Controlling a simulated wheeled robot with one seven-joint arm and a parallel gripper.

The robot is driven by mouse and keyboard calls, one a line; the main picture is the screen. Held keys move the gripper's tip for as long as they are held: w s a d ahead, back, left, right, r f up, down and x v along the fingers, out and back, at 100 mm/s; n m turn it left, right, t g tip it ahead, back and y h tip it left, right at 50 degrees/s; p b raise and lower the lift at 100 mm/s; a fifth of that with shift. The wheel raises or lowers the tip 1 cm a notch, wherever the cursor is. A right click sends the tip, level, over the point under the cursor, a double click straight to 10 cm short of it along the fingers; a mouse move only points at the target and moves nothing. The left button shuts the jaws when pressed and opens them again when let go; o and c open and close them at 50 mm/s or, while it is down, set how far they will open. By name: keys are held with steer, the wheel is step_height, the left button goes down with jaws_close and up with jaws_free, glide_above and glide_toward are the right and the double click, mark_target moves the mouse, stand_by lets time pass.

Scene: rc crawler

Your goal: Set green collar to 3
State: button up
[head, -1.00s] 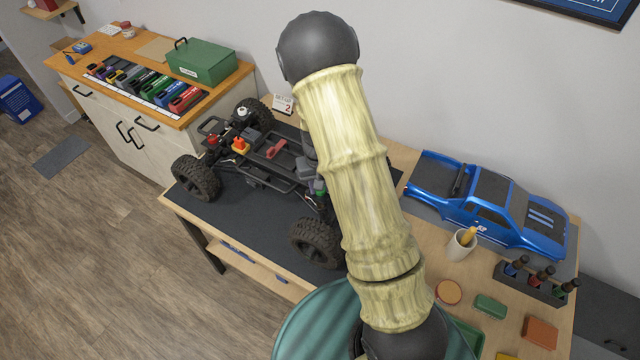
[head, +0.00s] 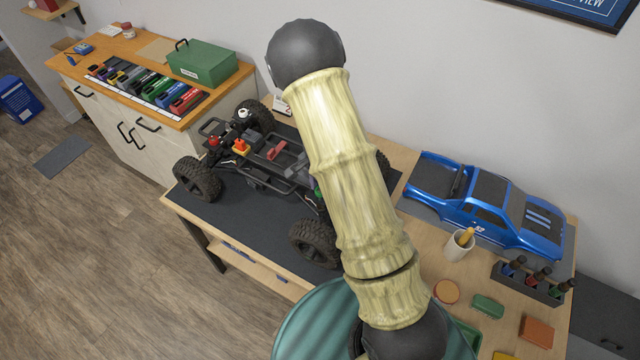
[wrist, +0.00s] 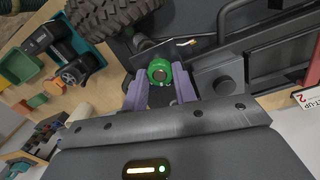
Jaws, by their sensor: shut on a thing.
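The green collar (wrist: 160,71) is a round green ring with a dark centre, on the crawler's chassis in the wrist view. My gripper (wrist: 158,88) has its two purple fingers on either side of it, shut on it. No number on the collar is readable. In the head view the RC crawler (head: 262,172) stands on a dark mat, and my arm covers its right part and hides my gripper.
A set-up card (wrist: 304,98) reading 2 stands at the wrist view's right edge. A large tyre (wrist: 108,18) is close by. In the head view, a blue truck body (head: 490,205), a cup (head: 459,245) and a bottle rack (head: 527,284) stand right of my arm.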

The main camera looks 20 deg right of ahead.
steer(key=m+p, duration=0.1)
steer(key=m, duration=0.3)
steer(key=shift+m, duration=0.3)
steer(key=m+p, duration=0.1)
steer(key=m, duration=0.3)
steer(key=shift+p, duration=0.4)
steer(key=shift+m, duration=0.3)
steer(key=o, duration=1)
steer(key=shift+c, duration=0.2)
steer(key=shift+r, duration=0.1)
steer(key=shift+w+r, duration=0.1)
steer(key=shift+r, duration=0.15)
step_height(320, 180, up, 17)
steer(key=b, duration=0.2)
steer(key=shift+f, duration=0.15)
